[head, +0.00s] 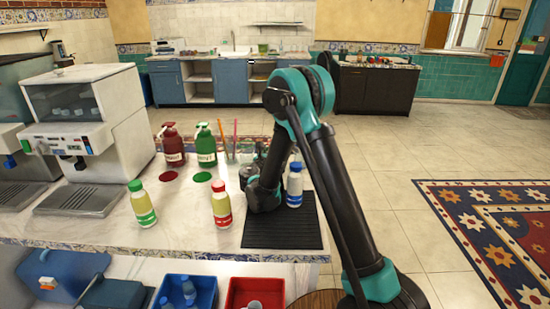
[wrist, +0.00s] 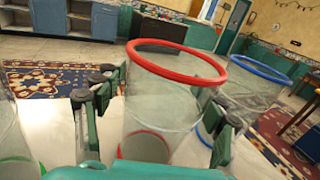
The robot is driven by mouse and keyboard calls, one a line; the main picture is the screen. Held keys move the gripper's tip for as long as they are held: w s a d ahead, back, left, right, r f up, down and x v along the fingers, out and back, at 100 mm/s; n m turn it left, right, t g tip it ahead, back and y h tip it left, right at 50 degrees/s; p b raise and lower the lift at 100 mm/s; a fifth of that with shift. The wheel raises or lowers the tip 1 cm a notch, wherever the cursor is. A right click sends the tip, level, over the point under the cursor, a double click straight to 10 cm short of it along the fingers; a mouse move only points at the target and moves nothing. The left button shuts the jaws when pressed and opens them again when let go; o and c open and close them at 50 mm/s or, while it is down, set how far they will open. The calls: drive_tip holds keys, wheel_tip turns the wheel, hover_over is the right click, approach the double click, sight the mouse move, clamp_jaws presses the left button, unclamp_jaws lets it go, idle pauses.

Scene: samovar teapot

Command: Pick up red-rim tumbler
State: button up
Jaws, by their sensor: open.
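The red-rim tumbler (wrist: 165,100) is a clear cup with a thick red ring at its top, in the middle of the wrist view. My gripper (wrist: 157,118) is open, with one finger on each side of the tumbler. I cannot tell whether either finger touches it. In the head view, my gripper (head: 252,178) is low over the counter near the black mat, and the red-rim tumbler cannot be made out there. A blue-rim tumbler (wrist: 255,88) stands close behind to the right in the wrist view, partly covered by the red-rim one.
Another clear vessel (wrist: 12,140) is at the wrist view's left edge. A blue-capped bottle (head: 294,188) stands on the black mat (head: 285,235) beside my arm. Red-capped (head: 221,204) and green-capped (head: 142,205) bottles stand left. Red (head: 171,147) and green (head: 205,147) dispensers stand behind.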

drive_tip(key=shift+w, duration=0.1)
drive_tip(key=shift+c, duration=0.3)
drive_tip(key=c, duration=1.3)
drive_tip(key=shift+c, duration=0.4)
